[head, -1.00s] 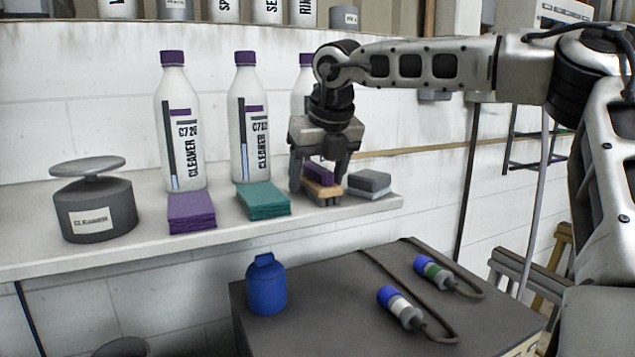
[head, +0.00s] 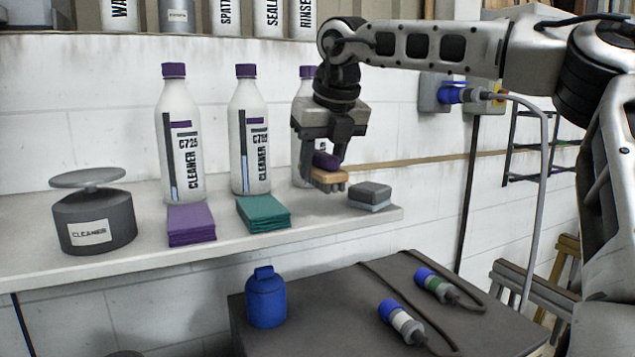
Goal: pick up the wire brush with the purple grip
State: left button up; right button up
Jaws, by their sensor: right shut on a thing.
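The wire brush (head: 327,178) has a purple grip on a tan block with grey bristles below. My right gripper (head: 325,158) is shut on its purple grip and holds it a little above the white shelf, in front of the third cleaner bottle. The fingers hide part of the grip. My left gripper is not in view.
On the shelf (head: 115,260) stand a grey sponge block (head: 370,194), teal cloths (head: 263,214), purple cloths (head: 191,223), several white cleaner bottles and a grey dispenser (head: 93,222). Below, a dark box top (head: 330,295) bears a blue bottle (head: 266,298) and two connectors.

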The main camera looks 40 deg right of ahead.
jog(key=s+r, duration=0.1)
jog(key=r, duration=0.1)
jog(key=s+r, duration=0.2)
jog(key=shift+s+a+b, duration=0.2)
jog(key=shift+s+b, duration=0.05)
jog(key=shift+b, duration=0.05)
jog(key=s+a+r+b, duration=0.1)
jog(key=s+r, duration=0.3)
jog(key=s, duration=0.5)
jog(key=shift+s+r+b, duration=0.15)
jog(key=shift+r+b, duration=0.05)
jog(key=shift+b, duration=0.3)
jog(key=shift+a, duration=0.1)
jog(key=shift+o, duration=1)
jog(key=shift+c, duration=0.2)
